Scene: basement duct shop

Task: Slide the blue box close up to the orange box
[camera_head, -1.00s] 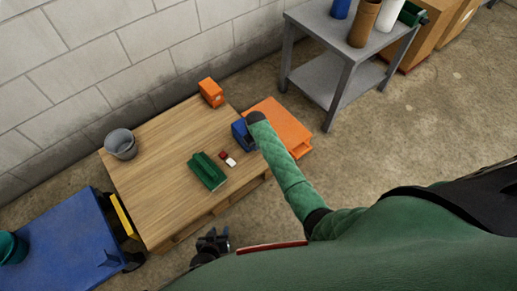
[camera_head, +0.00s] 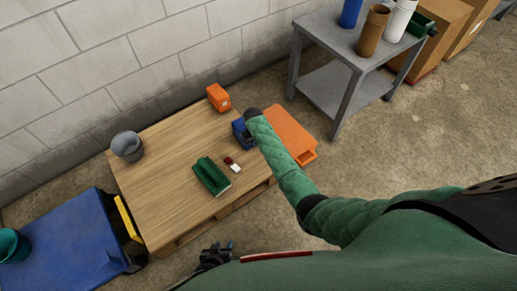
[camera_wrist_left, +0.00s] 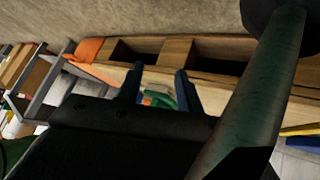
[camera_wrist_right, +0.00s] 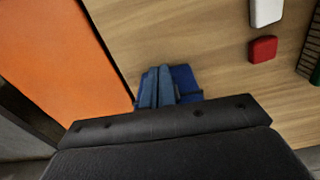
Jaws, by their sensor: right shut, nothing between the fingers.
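The blue box (camera_head: 239,130) stands near the right edge of the wooden table (camera_head: 165,150). The small orange box (camera_head: 218,98) stands at the table's far corner, with a gap of bare wood between the two boxes. My right gripper (camera_wrist_right: 157,88) is shut and empty; its fingertips are right at the blue box, which shows behind them in the right wrist view (camera_wrist_right: 183,80). I cannot tell whether they touch. In the head view my right wrist hides part of this. My left gripper (camera_wrist_left: 156,88) is open and empty, low in front of the table (camera_head: 217,256).
A green object (camera_head: 211,176) and small red and white blocks (camera_head: 232,164) lie near the blue box. A grey bucket (camera_head: 127,146) stands at the left. A large orange object (camera_head: 291,132) adjoins the table's right side. A grey shelf table (camera_head: 345,65) stands beyond.

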